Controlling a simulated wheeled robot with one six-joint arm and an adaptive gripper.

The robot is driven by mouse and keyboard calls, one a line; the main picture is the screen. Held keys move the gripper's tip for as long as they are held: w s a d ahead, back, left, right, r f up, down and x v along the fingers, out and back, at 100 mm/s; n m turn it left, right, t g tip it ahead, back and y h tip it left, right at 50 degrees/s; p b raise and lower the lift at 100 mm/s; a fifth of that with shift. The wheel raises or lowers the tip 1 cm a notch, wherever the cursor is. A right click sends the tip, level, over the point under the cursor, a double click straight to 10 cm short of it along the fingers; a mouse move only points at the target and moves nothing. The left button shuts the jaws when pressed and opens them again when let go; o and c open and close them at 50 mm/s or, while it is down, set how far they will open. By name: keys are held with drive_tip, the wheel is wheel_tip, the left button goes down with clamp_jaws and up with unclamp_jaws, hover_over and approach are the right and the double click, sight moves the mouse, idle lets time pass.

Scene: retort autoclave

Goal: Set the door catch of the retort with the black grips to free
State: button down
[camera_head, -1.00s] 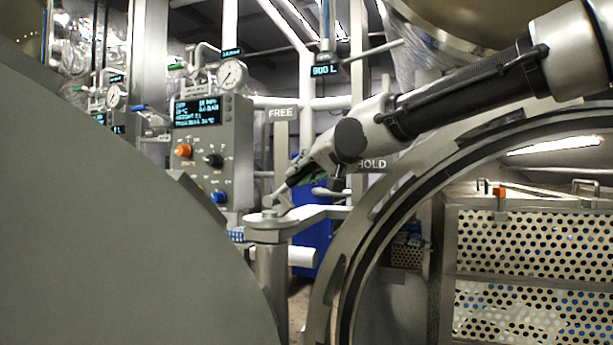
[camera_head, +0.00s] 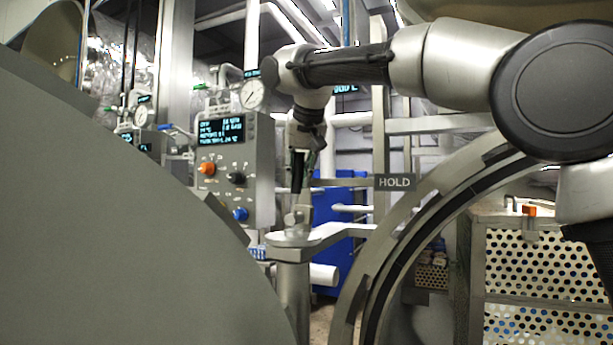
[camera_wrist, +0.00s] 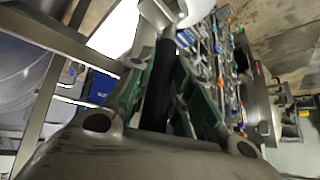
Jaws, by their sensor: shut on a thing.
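The door catch is a lever with a black grip (camera_head: 298,172), rising from a pale pivot (camera_head: 291,222) on top of the hinge post beside the open retort. The lever stands nearly upright. My gripper (camera_head: 300,168) comes down from above and is shut on the black grip. In the wrist view the black grip (camera_wrist: 158,88) lies between the two green-sided fingers of my gripper (camera_wrist: 163,62). The HOLD plate (camera_head: 394,182) is to the right of the lever. The FREE plate is hidden behind my arm in the head view.
A large grey door (camera_head: 110,220) fills the left foreground. The round retort opening (camera_head: 400,250) is at the right, with a perforated basket (camera_head: 545,260) inside. A control panel (camera_head: 232,170) with a gauge (camera_head: 252,95) stands left of my gripper.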

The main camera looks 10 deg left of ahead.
drive_tip(key=shift+w+a+g+h, duration=0.25)
drive_tip(key=shift+a+g+h, duration=0.05)
drive_tip(key=shift+a+h, duration=0.3)
drive_tip(key=c, duration=1.3)
unclamp_jaws()
drive_tip(key=shift+a, duration=0.1)
drive_tip(key=v, duration=1.2)
